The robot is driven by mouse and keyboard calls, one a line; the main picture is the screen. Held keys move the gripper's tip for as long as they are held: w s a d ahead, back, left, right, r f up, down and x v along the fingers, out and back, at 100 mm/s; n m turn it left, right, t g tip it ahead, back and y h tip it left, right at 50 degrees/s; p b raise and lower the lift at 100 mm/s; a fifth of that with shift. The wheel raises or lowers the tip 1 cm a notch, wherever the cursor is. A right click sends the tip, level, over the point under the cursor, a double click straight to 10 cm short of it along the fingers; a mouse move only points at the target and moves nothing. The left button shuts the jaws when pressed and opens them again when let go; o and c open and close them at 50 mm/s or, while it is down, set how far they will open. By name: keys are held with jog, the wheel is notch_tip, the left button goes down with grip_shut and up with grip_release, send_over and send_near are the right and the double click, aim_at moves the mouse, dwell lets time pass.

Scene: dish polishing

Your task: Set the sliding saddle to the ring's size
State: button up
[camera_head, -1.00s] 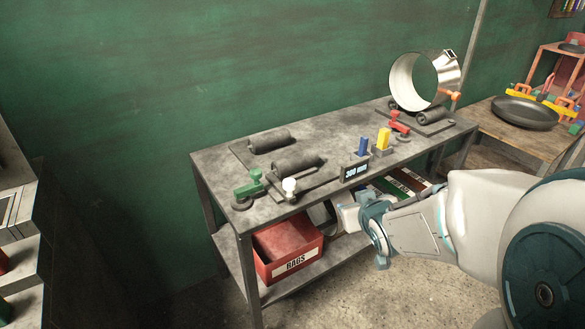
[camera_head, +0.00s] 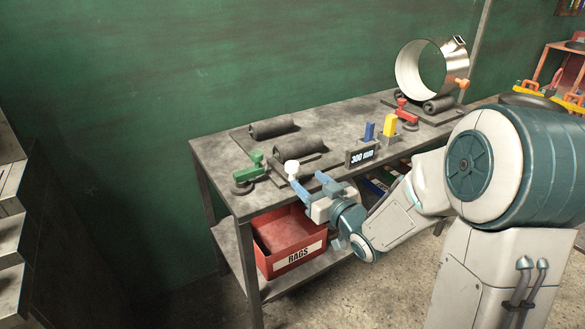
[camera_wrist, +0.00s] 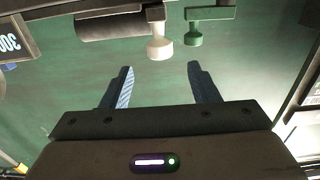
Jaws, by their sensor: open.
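A shiny steel ring (camera_head: 447,68) stands upright on a roller stand at the bench's far right end. At the left end, a dark front roller (camera_head: 299,146) lies parallel to a back roller (camera_head: 272,128). A white knob (camera_head: 291,167) stands beside the front roller, which appears to be on the sliding saddle. A green clamp handle (camera_head: 254,161) is left of the knob. My gripper (camera_head: 311,182) is open and empty at the bench's front edge, close to the knob. In the wrist view the knob (camera_wrist: 159,46) is ahead of and between the fingertips, apart from both.
A sign (camera_head: 362,155) reading 300 mm stands on the bench's front edge, right of my gripper. Blue (camera_head: 369,131) and yellow (camera_head: 390,124) blocks stand behind it. A red rags bin (camera_head: 290,245) sits on the shelf below.

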aim_at(296, 170)
jog(key=x, duration=0.8)
jog(key=shift+w+a, duration=0.25)
jog(key=shift+w, duration=0.05)
